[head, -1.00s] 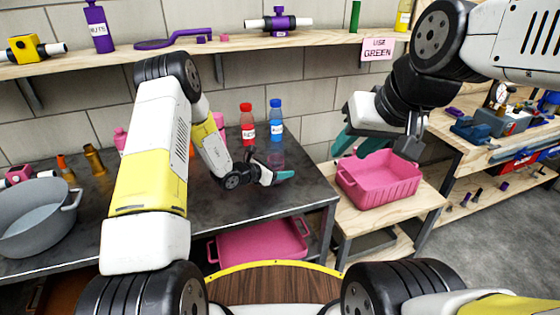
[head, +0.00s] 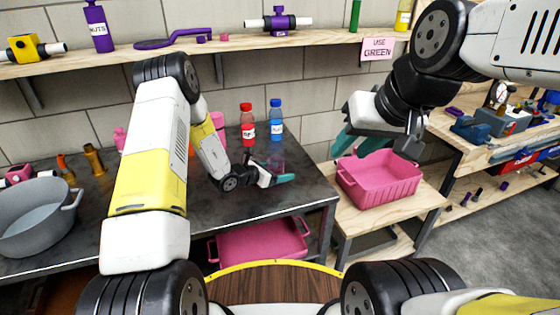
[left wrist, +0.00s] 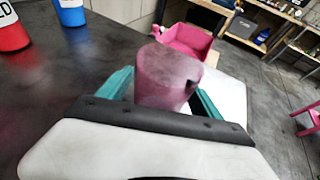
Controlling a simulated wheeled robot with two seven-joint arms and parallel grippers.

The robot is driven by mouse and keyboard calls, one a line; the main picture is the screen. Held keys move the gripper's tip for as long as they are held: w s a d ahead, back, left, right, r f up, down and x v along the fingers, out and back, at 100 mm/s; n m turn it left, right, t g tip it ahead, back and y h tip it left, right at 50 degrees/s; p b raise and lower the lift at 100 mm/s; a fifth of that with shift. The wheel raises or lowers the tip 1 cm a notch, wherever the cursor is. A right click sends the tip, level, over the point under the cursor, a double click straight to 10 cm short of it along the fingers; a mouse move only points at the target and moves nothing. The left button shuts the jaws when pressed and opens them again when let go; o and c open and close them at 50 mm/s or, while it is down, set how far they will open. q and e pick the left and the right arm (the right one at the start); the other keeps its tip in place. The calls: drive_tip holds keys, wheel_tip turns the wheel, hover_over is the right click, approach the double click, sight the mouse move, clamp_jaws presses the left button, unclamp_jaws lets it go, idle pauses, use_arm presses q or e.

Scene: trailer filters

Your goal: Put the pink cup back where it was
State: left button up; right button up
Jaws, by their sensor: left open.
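The pink cup (head: 277,162) is translucent and stands on the dark tabletop near its right end. In the left wrist view the cup (left wrist: 166,72) is upright between the two teal fingers. My left gripper (head: 274,174) is low over the table at the cup, with its fingers open on either side of it. A gap shows beside the cup's left side; contact on the right side is unclear. The cup's lower part is hidden by the gripper. My right gripper (head: 377,146) is open and empty, raised in front of the wall near the pink bin.
A red bottle (head: 247,124) and a blue bottle (head: 276,120) stand behind the cup. A pink bin (head: 380,189) sits on a lower wooden stand at right. A grey pot (head: 34,224) is at far left. A shelf (head: 323,47) runs above the table.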

use_arm(q)
drive_tip(key=v, duration=1)
drive_tip(key=shift+s+a+r, duration=0.15)
drive_tip(key=shift+a+r, duration=0.05)
drive_tip(key=shift+a, duration=0.05)
drive_tip(key=shift+s+r, duration=0.15)
drive_tip(key=shift+r, duration=0.15)
drive_tip(key=s+d+r+m+g, duration=0.2)
drive_tip(key=s+r+m+g, duration=0.1)
drive_tip(key=s+r+m, duration=0.55)
drive_tip(key=s+d+r+m+g, duration=0.3)
drive_tip(key=s+r+m, duration=0.3)
drive_tip(key=r, duration=0.5)
drive_tip(key=s+a+r+m+t+y, duration=0.3)
drive_tip(key=s+a+r+m+y, duration=0.5)
drive_tip(key=s+a+m, duration=0.4)
drive_tip(key=s+a+r, duration=0.1)
drive_tip(key=s, duration=0.2)
drive_tip(key=shift+a, duration=0.3)
